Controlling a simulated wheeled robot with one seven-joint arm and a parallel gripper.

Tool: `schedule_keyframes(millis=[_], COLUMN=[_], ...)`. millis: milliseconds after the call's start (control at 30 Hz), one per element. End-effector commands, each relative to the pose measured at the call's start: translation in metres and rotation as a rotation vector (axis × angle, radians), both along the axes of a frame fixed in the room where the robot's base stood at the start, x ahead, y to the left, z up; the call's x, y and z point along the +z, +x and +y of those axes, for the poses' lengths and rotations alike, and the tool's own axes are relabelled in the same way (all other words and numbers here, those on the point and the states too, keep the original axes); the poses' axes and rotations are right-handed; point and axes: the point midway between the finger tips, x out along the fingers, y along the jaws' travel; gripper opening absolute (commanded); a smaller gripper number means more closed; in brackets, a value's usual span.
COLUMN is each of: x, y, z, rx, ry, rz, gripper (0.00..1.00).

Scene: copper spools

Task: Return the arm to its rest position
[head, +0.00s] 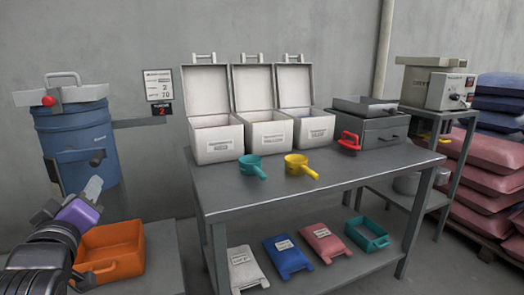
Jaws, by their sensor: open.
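My arm enters at the lower left in the head view, with dark grey links and a purple section near its end. My gripper (93,188) is a small grey shape beyond the purple section, pointing up and away. It is open, and I see nothing held in it. In the picture it lies in front of the lower part of a blue drum (78,135) and above an orange bin (112,250). The gap between its fingers is too small to make out.
A grey table (290,185) carries three open white boxes (265,130), a teal scoop (250,167), a yellow scoop (298,166), a red-handled tool (348,142) and a grey drawer unit (372,131). Bags and a teal tray (367,234) lie on its lower shelf. Sacks (480,180) are stacked right.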

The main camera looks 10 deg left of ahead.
Motion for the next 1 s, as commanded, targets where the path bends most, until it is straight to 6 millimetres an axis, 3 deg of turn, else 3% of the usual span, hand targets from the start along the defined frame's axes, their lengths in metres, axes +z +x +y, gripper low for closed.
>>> schedule_keyframes(millis=[267, 367, 533, 700, 833, 867, 1000], x=[0.029, 0.032, 0.031, 0.024, 0.012, 0.008, -0.014], y=[0.01, 0.022, 0.038, 0.035, 0.024, 0.02, 0.001], z=[-0.047, -0.088, -0.179, -0.256, -0.304, -0.314, -0.357], rx=[-0.153, -0.273, -0.532, -0.747, -0.874, 0.88, 0.707], ry=[-0.503, -0.845, -1.577, -2.261, -2.752, 2.806, 2.431], rz=[-0.342, -0.525, -0.816, -0.975, -1.028, 1.015, 0.742], gripper=[0.47, 0.47, 0.47, 0.47, 0.47, 0.47, 0.47])
